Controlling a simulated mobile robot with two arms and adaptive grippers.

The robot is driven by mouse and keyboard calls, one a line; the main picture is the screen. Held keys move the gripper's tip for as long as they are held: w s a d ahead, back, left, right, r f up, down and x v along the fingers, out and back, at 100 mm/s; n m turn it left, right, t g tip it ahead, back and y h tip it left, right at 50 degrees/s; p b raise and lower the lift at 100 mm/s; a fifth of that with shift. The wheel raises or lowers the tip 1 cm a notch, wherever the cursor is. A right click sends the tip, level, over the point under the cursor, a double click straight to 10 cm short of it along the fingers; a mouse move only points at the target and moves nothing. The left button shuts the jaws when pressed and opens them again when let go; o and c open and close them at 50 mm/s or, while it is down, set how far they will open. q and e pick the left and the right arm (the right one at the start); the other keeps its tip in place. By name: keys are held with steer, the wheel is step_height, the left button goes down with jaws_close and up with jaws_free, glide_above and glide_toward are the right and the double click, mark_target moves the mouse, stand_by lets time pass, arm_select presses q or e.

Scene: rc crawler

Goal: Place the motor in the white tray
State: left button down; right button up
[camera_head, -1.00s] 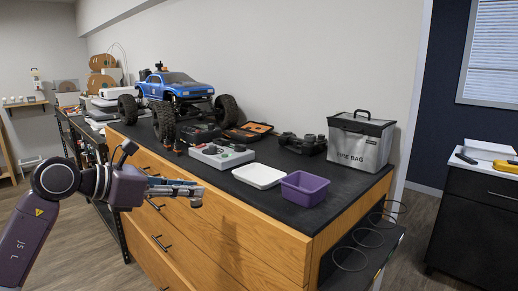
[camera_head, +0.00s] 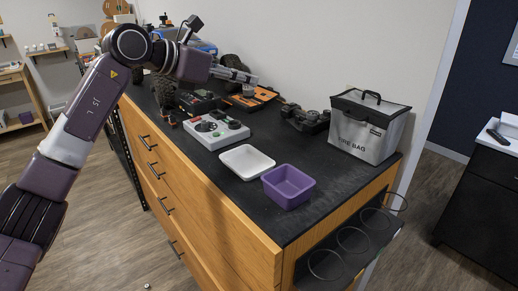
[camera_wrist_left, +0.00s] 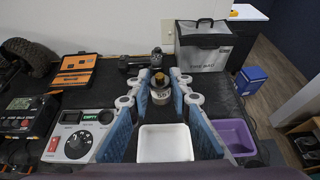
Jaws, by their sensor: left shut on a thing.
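The white tray (camera_head: 247,161) lies empty on the black bench top, left of the purple bin (camera_head: 288,186). It also shows in the left wrist view (camera_wrist_left: 165,143). My left gripper (camera_head: 248,77) is raised over the bench, behind the tray in the head view. In the left wrist view its blue-padded fingers (camera_wrist_left: 160,88) are shut on the motor (camera_wrist_left: 160,97), a small dark and silver cylinder with a brassy top. The motor is held above the bench, not in the tray. It is hard to make out in the head view. My right gripper is not in view.
A grey fire bag (camera_head: 367,126) stands at the back right. A grey control box with dials (camera_head: 216,129) sits left of the tray. An orange tool case (camera_head: 250,97), a dark part (camera_head: 305,118) and the blue truck (camera_head: 200,45) are farther back. Bench around the tray's front is clear.

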arm_select(q)
steer(key=f+p, duration=0.1)
steer(key=f, duration=0.4)
steer(key=f+p, duration=0.1)
steer(key=f, duration=0.4)
steer(key=a+f, duration=0.1)
steer(key=f, duration=0.4)
steer(key=shift+s+p, duration=0.35)
steer(key=shift+p, duration=0.05)
step_height(320, 180, down, 4)
steer(key=shift+p, duration=0.45)
